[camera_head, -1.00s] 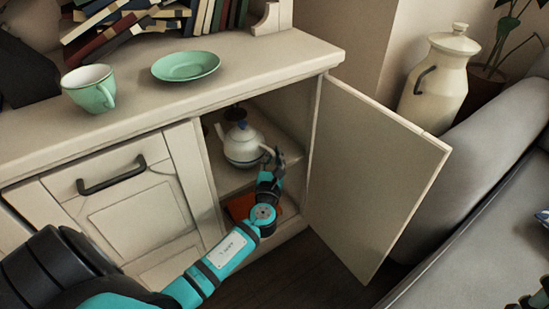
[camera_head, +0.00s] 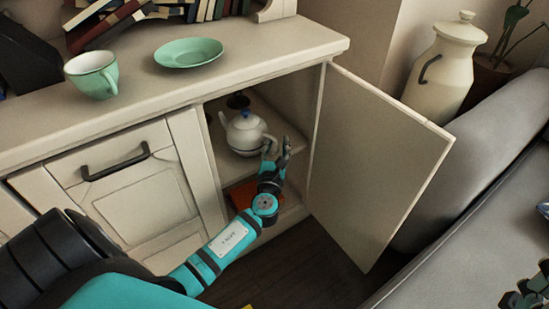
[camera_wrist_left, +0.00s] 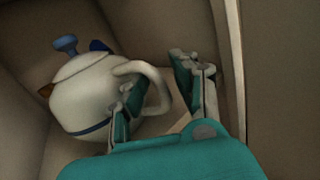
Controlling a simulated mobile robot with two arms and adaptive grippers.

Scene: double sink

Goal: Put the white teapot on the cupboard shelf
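The white teapot (camera_head: 246,136), with a blue knob on its lid, stands upright on the upper cupboard shelf (camera_head: 231,177). Its spout points left and its handle right. In the left wrist view the teapot (camera_wrist_left: 82,95) shows a blue band low on its body. My left gripper (camera_head: 275,152) is inside the cupboard opening, at the handle side. In the left wrist view the fingers of the left gripper (camera_wrist_left: 160,95) are apart, with the handle's outer curve between them; contact cannot be told. A dark jointed part at the lower right, perhaps my right gripper (camera_head: 526,288), is cut off by the frame.
The cupboard door (camera_head: 378,165) stands open on the right. A dark round object (camera_head: 238,102) is behind the teapot, and an orange thing (camera_head: 243,194) lies below the shelf. A green cup (camera_head: 92,75) and saucer (camera_head: 188,53) stand on top. A grey sofa (camera_head: 470,190) is at right.

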